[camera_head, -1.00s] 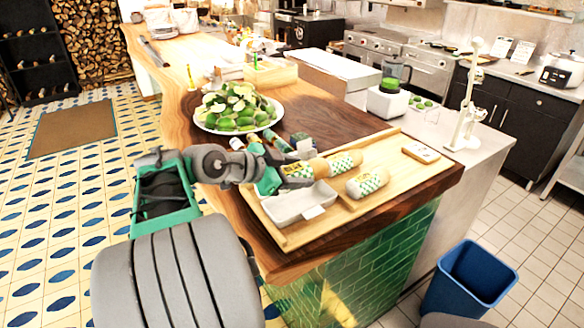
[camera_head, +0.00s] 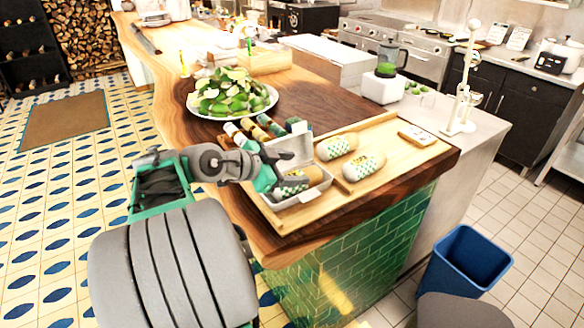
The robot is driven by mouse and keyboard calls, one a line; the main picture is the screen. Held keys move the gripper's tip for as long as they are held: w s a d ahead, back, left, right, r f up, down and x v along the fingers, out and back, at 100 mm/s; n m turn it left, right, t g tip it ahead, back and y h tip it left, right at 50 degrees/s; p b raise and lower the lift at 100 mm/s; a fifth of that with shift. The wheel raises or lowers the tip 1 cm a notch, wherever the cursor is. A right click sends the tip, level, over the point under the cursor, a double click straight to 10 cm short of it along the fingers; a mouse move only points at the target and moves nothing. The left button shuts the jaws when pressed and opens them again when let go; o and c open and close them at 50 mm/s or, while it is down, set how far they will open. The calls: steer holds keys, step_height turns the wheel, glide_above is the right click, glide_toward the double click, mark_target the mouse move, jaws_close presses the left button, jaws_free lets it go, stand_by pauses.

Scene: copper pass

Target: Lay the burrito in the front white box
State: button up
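The front white box (camera_head: 310,192) sits on the wooden tray, toward its front left. A burrito in a green-and-white checked wrap (camera_head: 292,180) lies inside it, partly covered by my gripper. My gripper (camera_head: 297,170) is over the box with its dark fingers spread apart, and it looks open. Two more wrapped burritos lie to the right on the tray: one further back (camera_head: 337,146) and one nearer (camera_head: 363,167). A pale upright panel (camera_head: 294,147) shows behind the gripper; I cannot tell whether it is a lid or another box.
The wooden tray (camera_head: 385,165) lies near the counter's end and carries a small white card-like item (camera_head: 417,135). A blue bin (camera_head: 466,265) stands on the floor at right.

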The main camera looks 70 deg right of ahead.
steer(key=o, duration=0.3)
